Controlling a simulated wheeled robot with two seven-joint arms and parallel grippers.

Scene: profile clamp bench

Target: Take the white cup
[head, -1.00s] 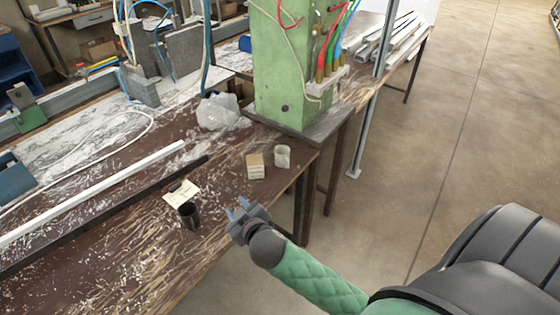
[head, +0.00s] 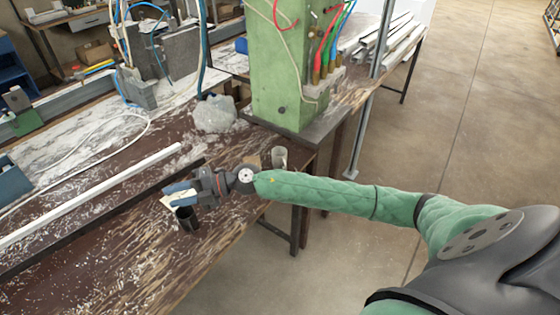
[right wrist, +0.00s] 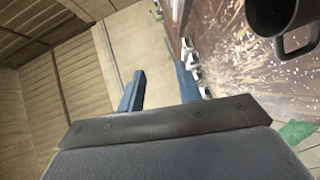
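The white cup (head: 279,157) stands near the right edge of the wooden bench in the head view, beside the foot of the green column. Its lower part is partly covered by my right arm. My right gripper (head: 176,192) is left of the white cup, above the bench, with its fingers pointing left, away from the cup. In the right wrist view its two blue fingers (right wrist: 160,72) are apart with nothing between them. The white cup is not recognisable in that view. My left gripper is not in view.
A black mug (head: 188,219) stands just below my right gripper; a dark mug with a handle (right wrist: 285,15) shows in the wrist view. A small cardboard box (head: 252,160) is mostly hidden by my arm. A crumpled clear bag (head: 215,114) and the green column (head: 288,80) stand behind.

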